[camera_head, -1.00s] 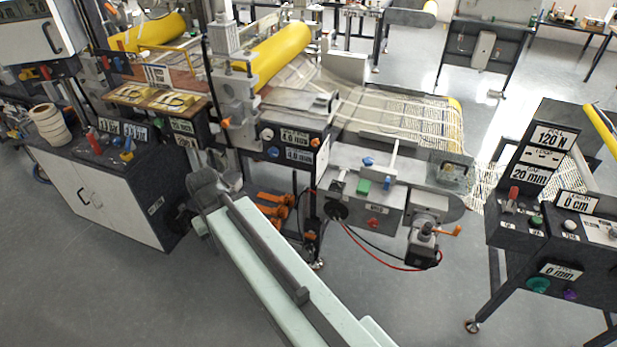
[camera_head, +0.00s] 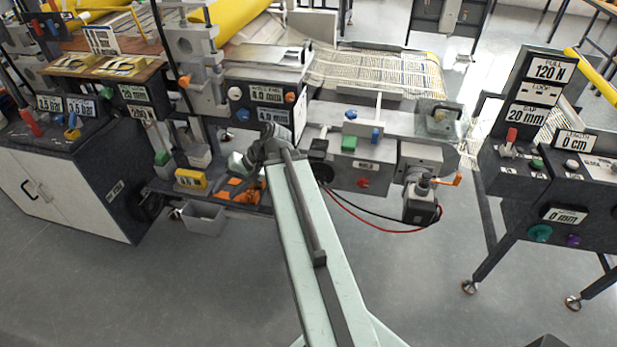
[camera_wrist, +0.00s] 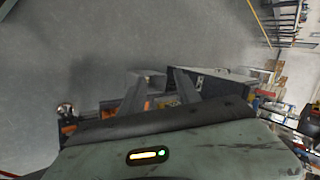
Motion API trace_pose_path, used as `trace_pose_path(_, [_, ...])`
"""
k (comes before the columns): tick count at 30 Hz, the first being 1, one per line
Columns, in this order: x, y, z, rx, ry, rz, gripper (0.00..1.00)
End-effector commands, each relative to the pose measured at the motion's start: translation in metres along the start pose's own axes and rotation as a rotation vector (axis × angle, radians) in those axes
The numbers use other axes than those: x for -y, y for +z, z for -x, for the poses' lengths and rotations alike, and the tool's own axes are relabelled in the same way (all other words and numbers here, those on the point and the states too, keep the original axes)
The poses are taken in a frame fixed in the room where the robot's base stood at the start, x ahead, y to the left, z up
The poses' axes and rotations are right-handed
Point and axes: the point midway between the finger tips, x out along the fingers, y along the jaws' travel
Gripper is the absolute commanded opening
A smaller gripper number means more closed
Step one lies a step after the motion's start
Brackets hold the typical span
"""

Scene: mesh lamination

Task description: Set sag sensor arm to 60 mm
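No part is clearly labelled as the sag sensor arm, and I cannot tell which one it is. The right-hand stand carries a panel reading "PULL 120 N", "LOOP" and "GAP 20 mm" (camera_head: 535,90). Below it is a "0 mm" display (camera_head: 565,215) with a green knob (camera_head: 539,233) and a purple knob (camera_head: 573,240). An orange lever (camera_head: 449,180) sticks out beside a motor block (camera_head: 421,203) left of this stand. My gripper (camera_head: 262,150) is in front of the middle machine, well left of the stand. In the wrist view its two fingers (camera_wrist: 160,80) are apart, with nothing held between them.
The middle machine shows "4.0 mm" displays (camera_head: 267,95) and a mesh web (camera_head: 375,72). A grey bin (camera_head: 203,218) and orange parts (camera_head: 238,190) lie low near my gripper. Open floor (camera_head: 420,280) lies in front.

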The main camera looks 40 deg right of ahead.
Motion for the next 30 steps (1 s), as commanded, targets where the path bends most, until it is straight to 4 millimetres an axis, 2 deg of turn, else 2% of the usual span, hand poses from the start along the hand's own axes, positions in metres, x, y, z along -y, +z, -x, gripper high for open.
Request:
trace_pose_path(1, [-0.054,-0.019,-0.010,-0.079,-0.096,-0.079,0.39])
trace_pose_path(4, [-0.116,-0.054,0.028,-0.255,-0.309,-0.214,0.39])
trace_pose_path(6, [-0.161,-0.072,0.064,-0.383,-0.447,-0.289,0.39])
trace_pose_path(9, [-0.214,-0.083,0.118,-0.544,-0.607,-0.362,0.39])
trace_pose_path(12, [-0.244,-0.085,0.158,-0.646,-0.706,-0.397,0.39])
trace_pose_path(15, [-0.260,-0.083,0.181,-0.702,-0.759,-0.412,0.39])
trace_pose_path(19, [-0.264,-0.083,0.193,-0.723,-0.781,-0.417,0.39])
trace_pose_path(23, [-0.259,-0.088,0.190,-0.720,-0.781,-0.416,0.39])
trace_pose_path(30, [-0.237,-0.119,0.168,-0.716,-0.780,-0.415,0.39])
